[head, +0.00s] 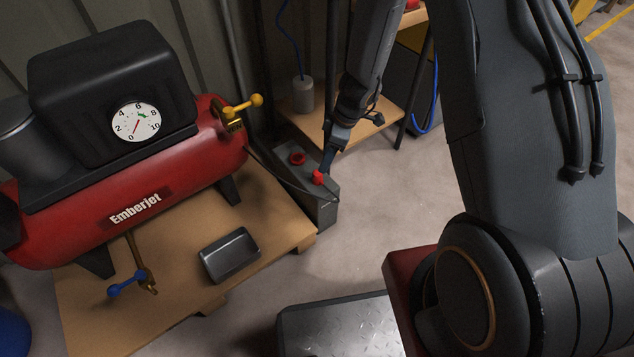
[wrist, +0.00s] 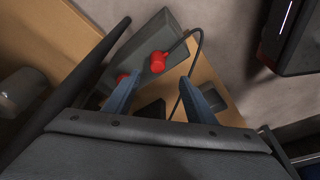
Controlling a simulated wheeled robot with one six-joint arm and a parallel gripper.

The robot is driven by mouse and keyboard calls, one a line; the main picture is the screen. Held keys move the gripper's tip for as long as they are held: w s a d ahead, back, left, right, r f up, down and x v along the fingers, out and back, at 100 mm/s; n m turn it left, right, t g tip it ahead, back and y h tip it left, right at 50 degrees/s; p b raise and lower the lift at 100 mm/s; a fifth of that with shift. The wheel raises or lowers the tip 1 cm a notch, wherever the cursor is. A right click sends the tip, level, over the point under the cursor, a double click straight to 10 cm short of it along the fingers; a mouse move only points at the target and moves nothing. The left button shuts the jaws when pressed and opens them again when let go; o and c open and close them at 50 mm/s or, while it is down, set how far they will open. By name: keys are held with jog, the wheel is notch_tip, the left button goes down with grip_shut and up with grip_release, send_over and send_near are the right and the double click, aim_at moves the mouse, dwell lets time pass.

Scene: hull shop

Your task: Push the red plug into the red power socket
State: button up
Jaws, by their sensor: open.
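The red plug (head: 318,177) is at the top of a long grey box (head: 322,206) on the floor beside the pallet. A dark cable runs to it. In the wrist view the plug (wrist: 157,61) lies just beyond my fingertips, roughly between their lines. The red power socket (head: 297,158) is a red ring on the same box, a little behind and left of the plug. In the wrist view a finger partly hides the socket (wrist: 121,77). My gripper (head: 325,168) is open and empty, pointing down close to the plug. Whether it touches the plug is unclear.
A red compressor (head: 150,185) with a gauge stands on a wooden pallet (head: 185,290) at left. A dark tray (head: 230,255) lies on the pallet. A wooden shelf (head: 345,136) with a grey cylinder (head: 303,95) stands behind the box.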

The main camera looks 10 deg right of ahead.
aim_at(318, 174)
jog(key=f, duration=0.2)
jog(key=shift+w+f+n, duration=0.3)
jog(key=shift+w, duration=0.05)
jog(key=shift+b+x, duration=0.6)
jog(key=shift+x, duration=0.65)
jog(key=shift+a+b+x, duration=0.15)
jog(key=shift+b+x, duration=0.25)
jog(key=shift+x, duration=0.9)
jog(key=shift+a+b+x, duration=0.15)
jog(key=shift+b+x, duration=0.25)
jog(key=shift+x, duration=0.9)
jog(key=c, duration=1.1)
